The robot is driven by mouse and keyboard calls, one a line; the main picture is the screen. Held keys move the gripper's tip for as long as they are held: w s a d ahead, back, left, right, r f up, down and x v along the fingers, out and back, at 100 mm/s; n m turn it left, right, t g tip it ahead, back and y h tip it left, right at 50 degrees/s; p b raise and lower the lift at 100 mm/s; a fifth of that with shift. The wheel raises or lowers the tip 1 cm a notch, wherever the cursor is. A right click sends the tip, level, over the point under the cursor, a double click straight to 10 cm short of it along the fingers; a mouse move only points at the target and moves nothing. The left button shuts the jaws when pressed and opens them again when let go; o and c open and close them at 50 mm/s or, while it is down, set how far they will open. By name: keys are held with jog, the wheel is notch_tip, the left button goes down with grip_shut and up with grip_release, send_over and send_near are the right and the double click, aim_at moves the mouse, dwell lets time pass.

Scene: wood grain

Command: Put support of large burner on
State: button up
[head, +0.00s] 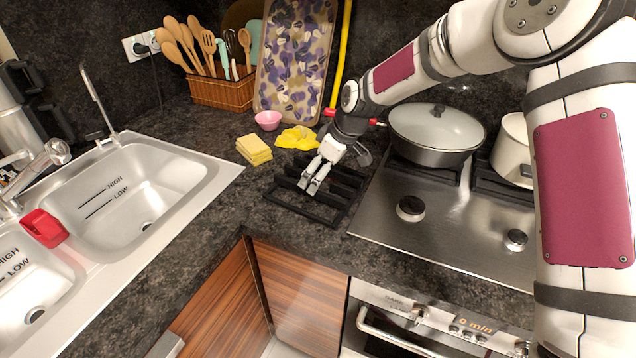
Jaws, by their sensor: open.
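A black burner support grate (283,203) lies on the dark countertop, left of the steel stove. My gripper (312,188) is over the grate, pointing down at it. Its jaws are open, and I cannot tell whether they touch a bar. The gripper and wrist hide part of the grate.
A lidded pan (437,135) stands on the stove's rear left, with a white pot (514,150) to its right. Yellow sponges (254,149), a yellow cloth (297,138) and a pink bowl (268,120) sit behind the grate. A sink (150,195) is at left.

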jog(key=shift+x, duration=1.15)
jog(key=shift+r, duration=0.1)
jog(key=c, duration=1.5)
jog(key=shift+w+r, duration=0.1)
jog(key=shift+r, duration=0.05)
jog(key=shift+c, duration=0.2)
